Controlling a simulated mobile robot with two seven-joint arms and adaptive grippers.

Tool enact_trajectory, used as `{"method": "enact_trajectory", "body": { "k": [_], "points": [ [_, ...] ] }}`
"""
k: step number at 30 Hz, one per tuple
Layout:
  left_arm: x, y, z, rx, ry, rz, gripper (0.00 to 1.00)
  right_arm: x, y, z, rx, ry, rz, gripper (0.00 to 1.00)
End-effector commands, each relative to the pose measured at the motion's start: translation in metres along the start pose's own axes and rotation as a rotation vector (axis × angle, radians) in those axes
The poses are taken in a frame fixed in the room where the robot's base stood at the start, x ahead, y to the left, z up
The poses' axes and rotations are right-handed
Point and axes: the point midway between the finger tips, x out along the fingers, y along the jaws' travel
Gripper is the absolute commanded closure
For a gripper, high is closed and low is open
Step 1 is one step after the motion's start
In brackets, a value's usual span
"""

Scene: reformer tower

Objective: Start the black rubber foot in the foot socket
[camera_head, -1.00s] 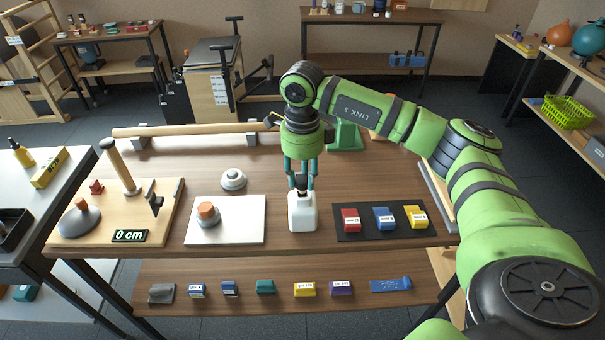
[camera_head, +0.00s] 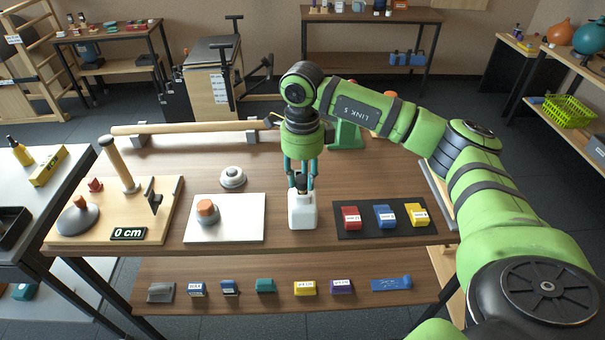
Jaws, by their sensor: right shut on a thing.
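My right gripper (camera_head: 300,184) points straight down over the middle of the table. It is shut on a small dark piece, which looks like the black rubber foot (camera_head: 300,183). The fingers hide most of the piece. Directly below is a white block (camera_head: 302,213) standing on the table, which looks like the foot socket. The dark piece is at the block's top; I cannot tell whether it is touching or partly inside. My left gripper is not in view.
A white plate with an orange-topped part (camera_head: 207,210) lies left of the block. A round white part (camera_head: 233,178) stands behind it. A black mat with red (camera_head: 351,217), blue and yellow blocks is close on the right. A wooden board (camera_head: 172,222) is at the left.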

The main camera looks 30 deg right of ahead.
Motion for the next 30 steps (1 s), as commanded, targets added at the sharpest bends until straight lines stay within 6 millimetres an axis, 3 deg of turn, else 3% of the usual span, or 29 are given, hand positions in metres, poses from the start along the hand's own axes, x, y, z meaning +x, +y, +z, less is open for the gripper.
{"method": "enact_trajectory", "body": {
  "k": [22,23,24,25,30],
  "points": [
    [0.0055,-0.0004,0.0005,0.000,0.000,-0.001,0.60,0.0088,0.0009,-0.0006,-0.001,0.004,0.003,1.00],
    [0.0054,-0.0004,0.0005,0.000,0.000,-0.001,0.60,0.0089,0.0010,-0.0006,-0.001,0.004,0.003,0.63],
    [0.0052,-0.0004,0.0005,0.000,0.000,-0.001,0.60,0.0086,0.0010,-0.0006,-0.001,0.004,0.004,0.47],
    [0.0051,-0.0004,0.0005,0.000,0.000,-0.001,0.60,0.0085,0.0010,-0.0006,-0.001,0.004,0.003,0.39],
    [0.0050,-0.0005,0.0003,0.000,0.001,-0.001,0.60,0.0074,0.0005,-0.0003,0.000,0.002,0.002,0.39]
  ]
}}
